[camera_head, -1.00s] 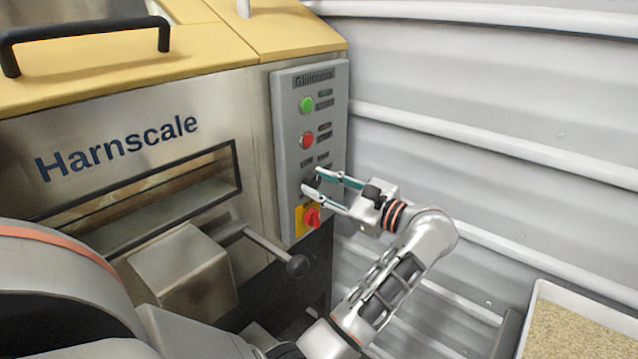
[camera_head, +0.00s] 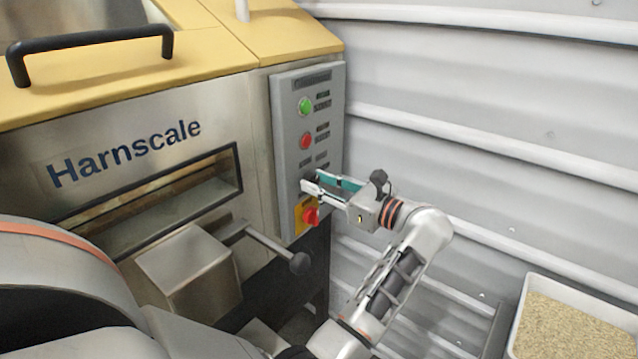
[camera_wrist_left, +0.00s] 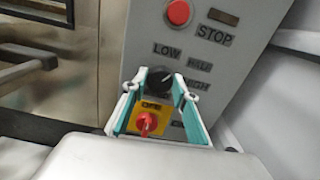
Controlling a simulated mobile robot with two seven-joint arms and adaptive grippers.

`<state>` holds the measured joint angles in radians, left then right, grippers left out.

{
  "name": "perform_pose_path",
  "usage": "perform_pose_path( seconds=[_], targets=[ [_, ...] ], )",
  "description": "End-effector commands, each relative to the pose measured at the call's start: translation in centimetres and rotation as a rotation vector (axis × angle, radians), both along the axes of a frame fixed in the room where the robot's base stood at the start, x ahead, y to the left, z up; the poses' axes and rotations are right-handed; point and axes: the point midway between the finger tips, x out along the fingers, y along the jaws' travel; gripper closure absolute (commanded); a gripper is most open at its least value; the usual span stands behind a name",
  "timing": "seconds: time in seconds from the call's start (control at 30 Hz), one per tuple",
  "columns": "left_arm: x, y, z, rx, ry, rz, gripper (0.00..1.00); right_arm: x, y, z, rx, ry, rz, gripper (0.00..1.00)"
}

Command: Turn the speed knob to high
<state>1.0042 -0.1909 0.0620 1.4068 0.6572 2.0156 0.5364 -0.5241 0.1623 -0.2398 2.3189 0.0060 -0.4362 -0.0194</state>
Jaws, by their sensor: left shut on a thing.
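The fingertips also show around the knob in the left wrist view (camera_wrist_left: 160,80). The fingers mostly hide the knob in the head view. I cannot clearly tell which label the knob points to. My right gripper is not in view.
The red stop button (camera_head: 306,140) and green button (camera_head: 306,105) are above. A lever with a black ball (camera_head: 299,263) sticks out below left. A ribbed wall is right.

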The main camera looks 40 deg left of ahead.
Motion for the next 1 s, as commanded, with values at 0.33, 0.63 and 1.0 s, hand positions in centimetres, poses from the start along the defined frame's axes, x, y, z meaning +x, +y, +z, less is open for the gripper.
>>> perform_pose_path(
  seconds=[0.33, 0.63, 1.0],
  targets=[
    [0.0, 0.0, -0.1, -0.001, 0.0, 0.0, 0.55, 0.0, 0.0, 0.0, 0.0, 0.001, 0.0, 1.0],
    [0.0, 0.0, 0.3, -0.001, -0.002, 0.0, 0.55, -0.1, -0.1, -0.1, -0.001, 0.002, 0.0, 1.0],
    [0.0, 0.0, 6.1, -0.002, -0.006, 0.0, 0.55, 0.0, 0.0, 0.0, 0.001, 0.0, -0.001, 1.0]
  ],
)
